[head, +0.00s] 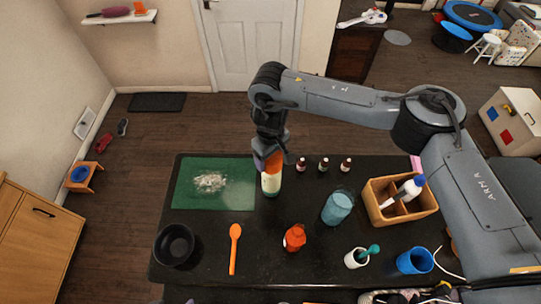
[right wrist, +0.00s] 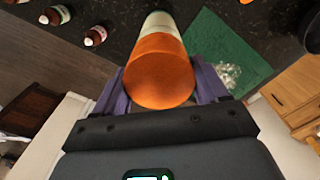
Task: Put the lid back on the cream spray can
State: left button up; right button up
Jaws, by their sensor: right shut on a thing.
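The cream spray can (head: 271,184) stands upright on the dark counter at the right edge of the green mat. The orange lid (head: 273,162) is at its top, and in the right wrist view the lid (right wrist: 160,72) lines up with the pale can body (right wrist: 160,22) behind it. I cannot tell whether it is fully seated. My right gripper (head: 268,157) comes down from above, its purple fingers on both sides of the lid, shut on it. My left gripper is not in view.
The green mat (head: 190,196) bears pale crumbs. Several small brown bottles, including one (head: 301,164), stand right of the can. A blue cup (head: 337,207), an orange bottle (head: 294,238), a wooden caddy (head: 379,213), a black bowl (head: 175,246) and an orange spoon (head: 234,250) are nearby.

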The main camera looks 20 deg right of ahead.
jog(key=shift+p, duration=0.3)
jog(key=shift+f, duration=0.15)
dwell(1.1)
dwell(0.6)
jog(key=shift+p, duration=0.5)
jog(key=o, duration=1)
jog(key=shift+o, duration=0.2)
